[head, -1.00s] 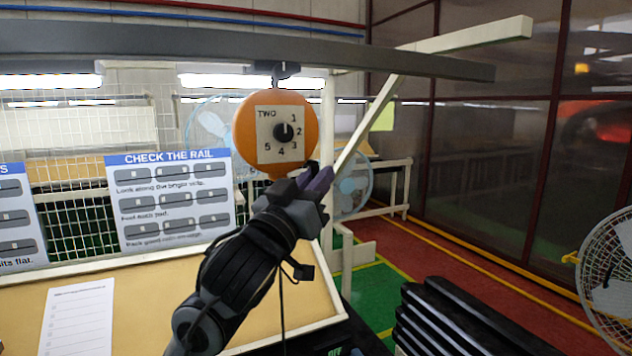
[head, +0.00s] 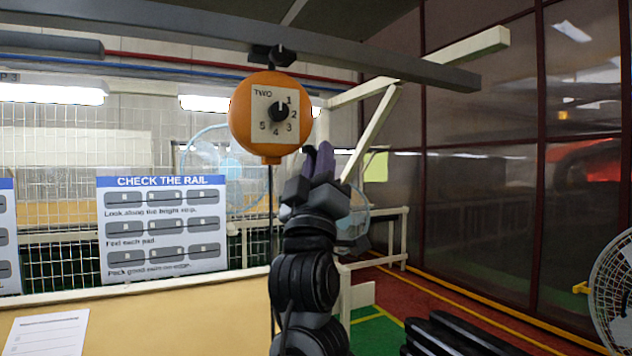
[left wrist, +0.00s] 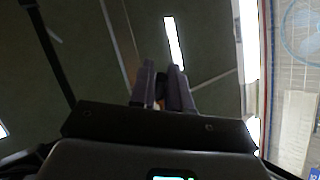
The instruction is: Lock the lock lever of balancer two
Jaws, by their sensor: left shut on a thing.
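Balancer two is a round orange housing (head: 240,118) hanging under the grey overhead rail in the head view. Its pale plate reads TWO, with a black dial (head: 280,112) and numbers one to five; the pointer is near 1. My left gripper (head: 320,163) points up just right of and below the housing. Its purple-grey fingers are close together. In the left wrist view the gripper (left wrist: 163,85) has a small orange-brown thing (left wrist: 160,103) between its fingers, mostly hidden. I cannot make out the lock lever. My right gripper is not in view.
The grey rail (head: 400,66) crosses above, with a pale slanted brace (head: 372,130) behind the gripper. A fan (head: 612,290) is at the right edge.

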